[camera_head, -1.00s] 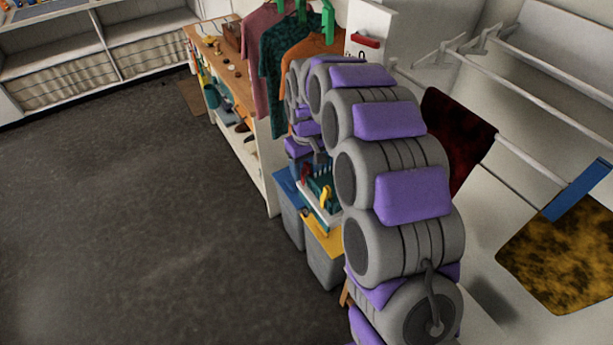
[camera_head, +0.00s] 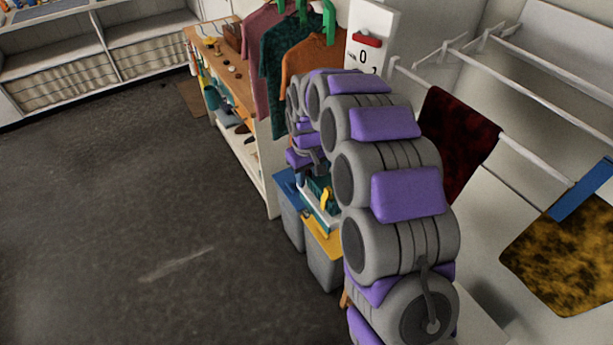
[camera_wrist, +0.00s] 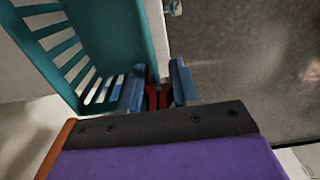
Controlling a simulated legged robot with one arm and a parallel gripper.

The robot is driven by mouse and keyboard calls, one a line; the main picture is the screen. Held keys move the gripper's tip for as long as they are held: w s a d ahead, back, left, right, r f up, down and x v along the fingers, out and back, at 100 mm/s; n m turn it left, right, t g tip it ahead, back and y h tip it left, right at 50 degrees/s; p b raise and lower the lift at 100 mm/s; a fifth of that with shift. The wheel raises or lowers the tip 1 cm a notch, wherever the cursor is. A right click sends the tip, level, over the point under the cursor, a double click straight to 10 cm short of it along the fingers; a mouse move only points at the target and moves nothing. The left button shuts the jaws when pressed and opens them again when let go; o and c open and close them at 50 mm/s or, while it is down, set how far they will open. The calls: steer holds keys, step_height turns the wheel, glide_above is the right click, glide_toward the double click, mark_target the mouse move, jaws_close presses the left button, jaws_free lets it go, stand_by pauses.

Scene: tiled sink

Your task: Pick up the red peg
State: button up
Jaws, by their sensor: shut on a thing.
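The red peg (camera_wrist: 157,96) is between the two blue fingers of my gripper (camera_wrist: 158,84) in the wrist view. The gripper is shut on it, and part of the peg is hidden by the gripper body. The teal slotted basket (camera_wrist: 110,40) is close on the left side of the fingers. In the head view, my arm hides most of the basket (camera_head: 317,190) and I cannot make out the red peg there. A yellow peg (camera_head: 326,198) shows at the basket.
Bins with a blue lid (camera_head: 285,183) and a yellow lid (camera_head: 324,243) stand below the basket. Shirts (camera_head: 310,62) hang behind my arm. A drying rack (camera_head: 530,155) with cloths is on the right. The dark floor (camera_head: 120,220) at left is clear.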

steer(key=shift+c, duration=0.6)
step_height(320, 180, up, 10)
steer(key=shift+d+r+p, duration=0.1)
steer(key=shift+p, duration=0.6)
